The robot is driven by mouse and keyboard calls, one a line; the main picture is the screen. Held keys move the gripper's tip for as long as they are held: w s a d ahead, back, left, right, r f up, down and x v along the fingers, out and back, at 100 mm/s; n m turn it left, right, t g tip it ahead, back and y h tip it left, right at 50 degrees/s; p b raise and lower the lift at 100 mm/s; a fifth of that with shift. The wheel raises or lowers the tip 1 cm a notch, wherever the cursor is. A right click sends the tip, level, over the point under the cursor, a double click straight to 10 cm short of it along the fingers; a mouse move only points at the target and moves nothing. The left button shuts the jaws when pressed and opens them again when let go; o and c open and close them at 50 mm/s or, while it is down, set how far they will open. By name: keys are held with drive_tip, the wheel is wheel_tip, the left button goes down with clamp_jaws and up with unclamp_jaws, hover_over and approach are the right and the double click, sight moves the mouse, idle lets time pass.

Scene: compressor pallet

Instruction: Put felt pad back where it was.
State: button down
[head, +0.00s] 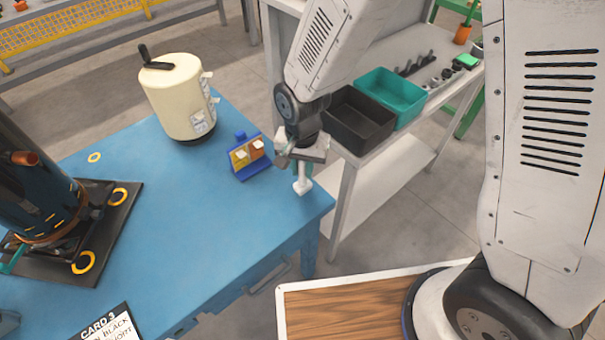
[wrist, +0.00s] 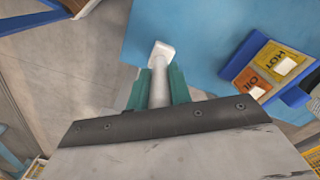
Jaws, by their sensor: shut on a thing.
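My gripper (head: 301,168) is over the right corner of the blue table (head: 215,215). Its teal fingers, seen in the wrist view (wrist: 158,88), are shut on the shaft of a white piece with a flat squarish end. I take this piece to be the felt pad (head: 302,186); its white end also shows in the wrist view (wrist: 161,50). The flat end points down, near the table's edge. I cannot tell whether it touches the tabletop.
A blue stand with yellow and orange labels (head: 249,157) is just left of my gripper. A cream canister (head: 180,98) stands behind it. A dark machine on a black pallet (head: 109,222) with yellow rings is at left. Black (head: 357,120) and teal (head: 389,96) bins sit on the grey bench.

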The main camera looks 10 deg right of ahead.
sight(303, 175)
drive_tip(key=shift+w+d+f, duration=0.2)
drive_tip(key=shift+w+f, duration=0.05)
wheel_tip(303, 175, down, 3)
drive_tip(key=shift+f, duration=0.1)
drive_tip(key=c, duration=1.3)
unclamp_jaws()
drive_tip(key=shift+a, duration=0.1)
